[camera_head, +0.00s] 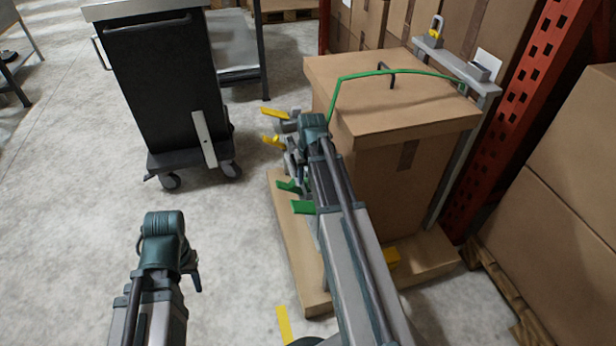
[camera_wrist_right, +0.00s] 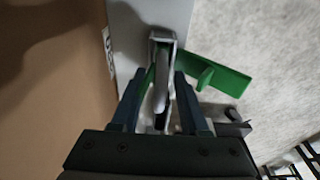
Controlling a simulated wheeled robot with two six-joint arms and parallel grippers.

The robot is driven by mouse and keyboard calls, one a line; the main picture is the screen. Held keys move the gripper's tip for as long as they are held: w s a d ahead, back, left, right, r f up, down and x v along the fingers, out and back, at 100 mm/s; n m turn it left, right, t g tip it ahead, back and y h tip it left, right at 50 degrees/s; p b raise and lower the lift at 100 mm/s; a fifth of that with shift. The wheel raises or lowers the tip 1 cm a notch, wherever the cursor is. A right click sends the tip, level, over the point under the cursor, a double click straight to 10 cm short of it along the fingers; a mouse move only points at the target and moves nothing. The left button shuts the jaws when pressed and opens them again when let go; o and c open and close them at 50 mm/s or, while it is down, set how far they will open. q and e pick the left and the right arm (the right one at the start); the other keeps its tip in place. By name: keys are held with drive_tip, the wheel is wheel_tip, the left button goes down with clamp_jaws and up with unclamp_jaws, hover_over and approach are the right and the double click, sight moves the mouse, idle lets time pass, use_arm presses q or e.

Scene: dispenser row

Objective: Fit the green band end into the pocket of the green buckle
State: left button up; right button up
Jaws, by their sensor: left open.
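The green band (camera_head: 400,71) crosses the top of a large cardboard box (camera_head: 345,100) and bends down its left side, where my right arm hides the lower part. In the right wrist view a green strip (camera_wrist_right: 148,80) shows beside the left finger. In the head view, green flaps (camera_head: 303,207) show beside my right arm. My left gripper (camera_head: 194,278) is open, away from the box.
Yellow-tipped fittings (camera_head: 272,140) stand beyond the green flaps. A grey rail (camera_head: 455,68) runs along the box's right edge, and a dark handle (camera_head: 388,72) sits on top. A black wheeled cart (camera_head: 160,85) stands at left.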

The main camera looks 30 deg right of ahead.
drive_tip(key=shift+o, duration=0.4)
drive_tip(key=shift+r, duration=0.1)
wheel_tip(320, 180, up, 14)
drive_tip(key=s+p, duration=0.2)
drive_tip(key=p, duration=1.1)
drive_tip(key=shift+a+f+p, duration=0.25)
drive_tip(key=shift+p, duration=0.15)
drive_tip(key=s+a+r+n+p, duration=0.2)
drive_tip(key=s+a+r+p, duration=0.3)
drive_tip(key=a, duration=0.5)
drive_tip(key=s+a+r+n+g+p, duration=0.1)
drive_tip(key=s+a+r+p, duration=0.4)
drive_tip(key=a+r+p, duration=0.5)
drive_tip(key=s+a+r+n+g+p, duration=0.1)
drive_tip(key=s+a+r+n+p, duration=0.2)
drive_tip(key=a, duration=0.7)
wheel_tip(320, 180, up, 5)
drive_tip(key=s+p, duration=0.2)
drive_tip(key=p, duration=0.2)
drive_tip(key=shift+f+n+h+p, duration=0.2)
drive_tip(key=shift+n+h+p, duration=0.1)
drive_tip(key=shift+h+p, duration=0.1)
